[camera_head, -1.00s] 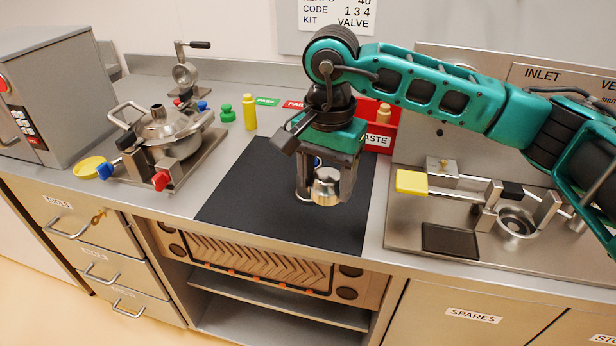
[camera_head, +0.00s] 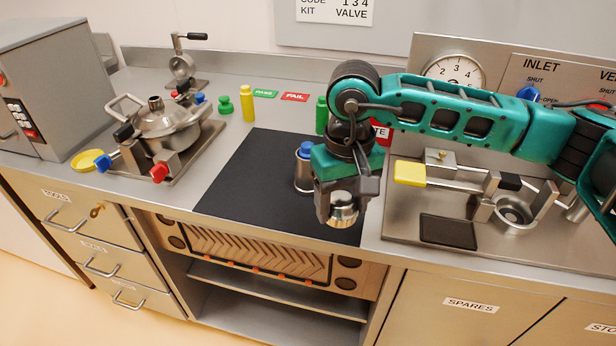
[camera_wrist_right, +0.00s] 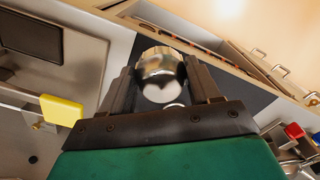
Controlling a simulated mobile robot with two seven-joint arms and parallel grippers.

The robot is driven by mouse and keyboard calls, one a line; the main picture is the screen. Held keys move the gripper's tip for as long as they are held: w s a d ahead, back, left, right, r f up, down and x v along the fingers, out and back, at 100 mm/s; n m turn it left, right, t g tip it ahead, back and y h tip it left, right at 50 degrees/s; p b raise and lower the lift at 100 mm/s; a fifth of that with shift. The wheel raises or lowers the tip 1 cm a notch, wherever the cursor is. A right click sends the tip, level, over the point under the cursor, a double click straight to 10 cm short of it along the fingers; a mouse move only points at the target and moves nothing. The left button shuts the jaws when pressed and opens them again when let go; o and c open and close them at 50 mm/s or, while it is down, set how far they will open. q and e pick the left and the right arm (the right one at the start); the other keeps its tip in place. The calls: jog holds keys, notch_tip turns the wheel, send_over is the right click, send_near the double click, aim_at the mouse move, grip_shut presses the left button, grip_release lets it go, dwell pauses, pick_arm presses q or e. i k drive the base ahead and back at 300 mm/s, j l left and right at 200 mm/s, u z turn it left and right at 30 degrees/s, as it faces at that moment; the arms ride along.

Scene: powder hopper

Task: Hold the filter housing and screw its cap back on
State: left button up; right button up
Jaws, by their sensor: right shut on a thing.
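The filter housing (camera_head: 303,172) is a steel cylinder with a blue top, standing upright on the black mat (camera_head: 250,180). My right gripper (camera_head: 343,212) is shut on a shiny round steel piece, which looks like the cap (camera_head: 343,214). It holds the cap to the right of the housing and nearer the front edge, apart from it. My right gripper and arm hide part of the housing's right side. In the right wrist view the cap (camera_wrist_right: 161,75) sits between the two dark fingers. My left gripper is not in view.
A steel pot fixture (camera_head: 165,130) with coloured knobs stands to the left. A yellow bottle (camera_head: 247,104) and a green one (camera_head: 321,115) stand behind the mat. A valve panel with a yellow handle (camera_head: 409,173) is to the right. The mat's left part is clear.

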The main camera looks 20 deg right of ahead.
aim_at(303, 184)
jog(key=i+j+z, duration=0.1)
jog(key=j+z, duration=1.05)
jog(key=j, duration=0.1)
